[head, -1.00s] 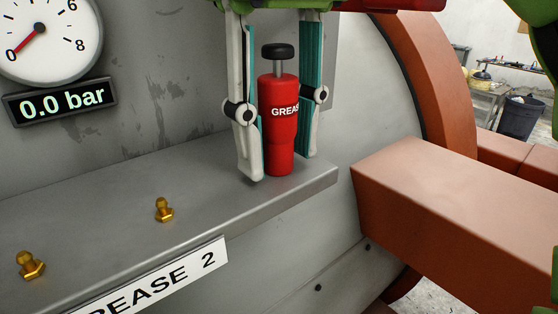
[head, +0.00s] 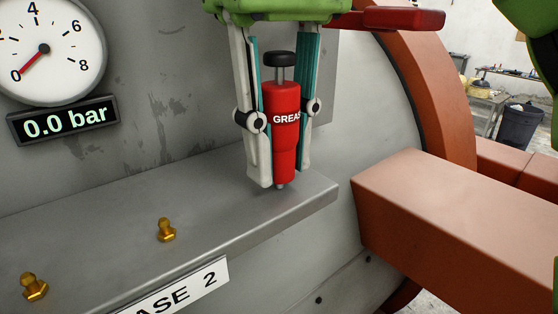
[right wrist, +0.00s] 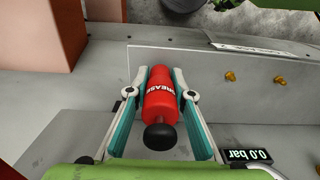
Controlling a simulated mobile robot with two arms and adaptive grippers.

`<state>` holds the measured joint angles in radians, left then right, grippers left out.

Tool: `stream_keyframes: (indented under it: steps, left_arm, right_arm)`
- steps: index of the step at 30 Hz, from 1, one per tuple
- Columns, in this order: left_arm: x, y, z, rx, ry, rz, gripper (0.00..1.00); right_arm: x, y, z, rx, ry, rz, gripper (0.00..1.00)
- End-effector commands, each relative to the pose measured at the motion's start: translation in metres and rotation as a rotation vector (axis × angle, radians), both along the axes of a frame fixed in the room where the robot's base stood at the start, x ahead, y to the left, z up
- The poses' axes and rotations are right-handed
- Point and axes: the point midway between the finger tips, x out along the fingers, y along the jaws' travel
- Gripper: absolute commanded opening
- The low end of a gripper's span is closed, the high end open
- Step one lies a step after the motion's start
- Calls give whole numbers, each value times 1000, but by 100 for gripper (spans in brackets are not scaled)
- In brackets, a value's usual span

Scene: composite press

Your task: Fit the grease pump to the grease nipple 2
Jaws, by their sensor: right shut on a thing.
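The red grease pump (head: 285,130), lettered "GREASE", is upright with its black knob on top. My right gripper (head: 275,165) is shut on it from both sides. A thin nozzle shows under the pump, which appears to hang just above the right end of the grey ledge. The pump also shows in the right wrist view (right wrist: 160,105), between the fingers. A brass grease nipple (head: 166,230) stands on the ledge left of the pump, above a label (head: 175,292) ending in "ASE 2". A second brass nipple (head: 34,287) stands farther left. My left gripper is not in view.
The grey ledge (head: 235,215) is clear between the pump and the nearer nipple. Behind it rises a grey wall with a gauge (head: 62,30) and a display (head: 64,120) reading 0.0 bar. An orange-brown beam (head: 440,210) lies to the right.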

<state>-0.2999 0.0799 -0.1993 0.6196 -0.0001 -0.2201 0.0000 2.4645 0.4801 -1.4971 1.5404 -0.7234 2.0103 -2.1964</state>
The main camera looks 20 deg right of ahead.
Motion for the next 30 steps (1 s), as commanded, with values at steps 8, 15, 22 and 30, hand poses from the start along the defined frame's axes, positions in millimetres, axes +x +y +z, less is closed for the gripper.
stream_keyframes:
  steps: [8,15,22,30]
  left_arm:
    - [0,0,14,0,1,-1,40]
    - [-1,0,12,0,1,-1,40]
    - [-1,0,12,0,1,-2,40]
    - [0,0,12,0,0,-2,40]
  right_arm:
    - [0,0,17,0,-1,1,0]
    - [0,1,26,-2,0,0,0]
    - [0,0,37,0,-1,0,0]
    - [0,0,39,1,0,0,0]
